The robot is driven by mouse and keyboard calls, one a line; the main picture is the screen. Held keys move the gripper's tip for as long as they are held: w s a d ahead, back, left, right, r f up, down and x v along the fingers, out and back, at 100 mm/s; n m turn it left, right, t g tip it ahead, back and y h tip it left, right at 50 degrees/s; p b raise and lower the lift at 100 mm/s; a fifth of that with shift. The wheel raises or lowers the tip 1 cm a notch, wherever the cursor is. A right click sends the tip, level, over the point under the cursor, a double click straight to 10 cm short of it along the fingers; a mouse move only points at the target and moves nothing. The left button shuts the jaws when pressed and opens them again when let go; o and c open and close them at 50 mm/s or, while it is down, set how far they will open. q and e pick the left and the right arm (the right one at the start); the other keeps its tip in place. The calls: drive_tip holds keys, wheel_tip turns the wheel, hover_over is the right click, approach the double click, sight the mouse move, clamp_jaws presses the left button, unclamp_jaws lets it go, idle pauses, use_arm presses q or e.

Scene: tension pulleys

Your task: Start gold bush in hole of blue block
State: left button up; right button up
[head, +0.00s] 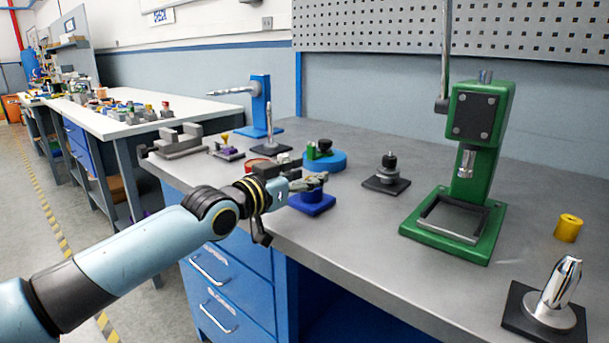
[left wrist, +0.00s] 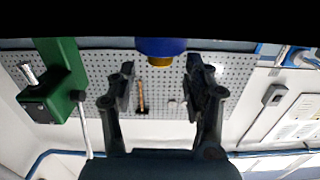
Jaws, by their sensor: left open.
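The blue block (head: 312,203) stands on the bench near its front edge, with its lower part visible below my left gripper (head: 312,182). The left wrist view is upside down. There the blue block (left wrist: 160,46) shows at the top middle, with the gold bush (left wrist: 160,61) at its upper end. The bush lies between the lines of my left fingers (left wrist: 160,84), which are spread apart and do not touch it. I cannot tell how deep the bush sits in the hole. In the head view the fingers hide the bush. My right gripper is out of view.
A green press (head: 470,150) stands right of the blue block. A yellow cylinder (head: 568,228) and a shiny pin on a black base (head: 550,300) are at the right.

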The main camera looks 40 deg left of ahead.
use_arm(q)
drive_tip(key=shift+r, duration=0.2)
drive_tip(key=shift+s+f, duration=0.1)
drive_tip(key=shift+s, duration=0.4)
drive_tip(key=s, duration=1.1)
drive_tip(key=shift+a+r, duration=0.2)
drive_tip(key=shift+a, duration=0.25)
